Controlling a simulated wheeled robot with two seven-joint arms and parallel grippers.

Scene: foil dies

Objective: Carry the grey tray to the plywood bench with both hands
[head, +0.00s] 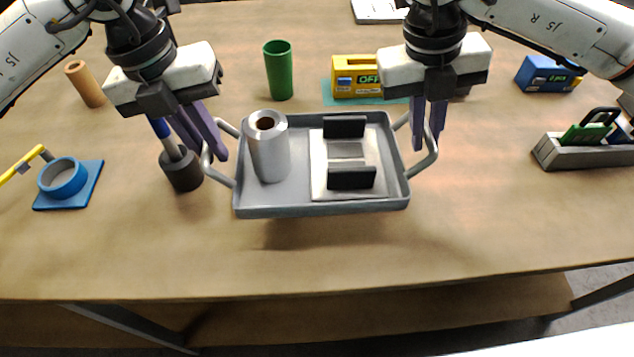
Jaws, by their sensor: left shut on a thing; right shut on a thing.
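The grey tray (290,210) has a loop handle at each end and hangs level above a brown wooden table, with its shadow below it. A silver roll (268,150) stands upright at its left side. A light plate (320,170) with two black blocks lies to the right of the roll in the tray. My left gripper (212,150) is shut on the tray's left handle (220,178). My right gripper (430,142) is shut on the tray's right handle (428,162). I cannot tell whether the table below is the plywood bench.
The table (480,230) is clear in front of the tray. Behind the tray stand a green cup (278,70) and a yellow box (355,76). A dark holder (181,170) is close to the left handle. A blue ring (63,178) and a grey caddy (575,153) are at the sides.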

